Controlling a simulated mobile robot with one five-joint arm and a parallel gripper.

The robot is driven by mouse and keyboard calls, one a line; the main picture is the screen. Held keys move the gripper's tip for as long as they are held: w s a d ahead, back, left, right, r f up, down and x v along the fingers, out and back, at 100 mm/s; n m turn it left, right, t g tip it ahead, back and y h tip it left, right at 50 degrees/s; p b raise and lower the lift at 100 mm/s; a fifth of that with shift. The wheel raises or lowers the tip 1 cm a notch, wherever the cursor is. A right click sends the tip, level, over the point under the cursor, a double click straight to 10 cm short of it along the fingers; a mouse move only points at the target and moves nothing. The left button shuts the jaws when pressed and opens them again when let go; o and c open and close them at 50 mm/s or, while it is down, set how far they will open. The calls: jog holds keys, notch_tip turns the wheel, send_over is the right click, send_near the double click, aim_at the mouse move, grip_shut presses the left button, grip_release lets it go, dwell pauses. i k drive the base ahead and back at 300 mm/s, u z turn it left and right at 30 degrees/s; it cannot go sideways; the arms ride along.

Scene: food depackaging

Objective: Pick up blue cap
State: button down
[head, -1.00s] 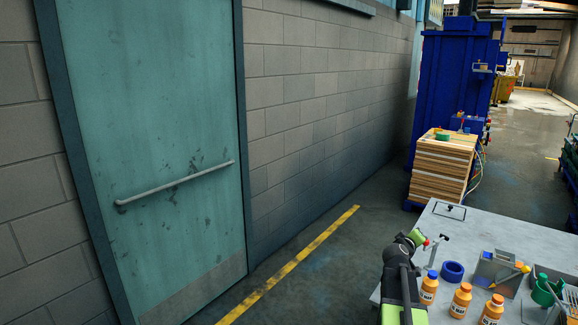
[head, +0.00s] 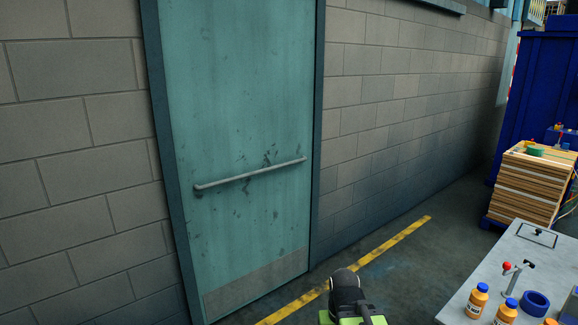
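At the lower right, an orange bottle (head: 477,302) with a white label stands upright on a grey table (head: 492,262). A blue cap (head: 483,287) is on its top. A second orange bottle (head: 505,316) beside it also has a blue cap (head: 511,302) and is partly cut off by the bottom edge. Part of my black and green arm shows at the bottom centre, left of the table and apart from the bottles. The fingers of my gripper cannot be made out.
A blue ring (head: 536,302) and a small stand with a red ball (head: 507,267) are on the table near the bottles. A wooden stack (head: 527,187) is behind the table. A teal door (head: 240,130) and block wall fill the left. Floor beside the yellow line (head: 370,258) is clear.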

aim_at(511, 302)
jog(key=z, duration=2)
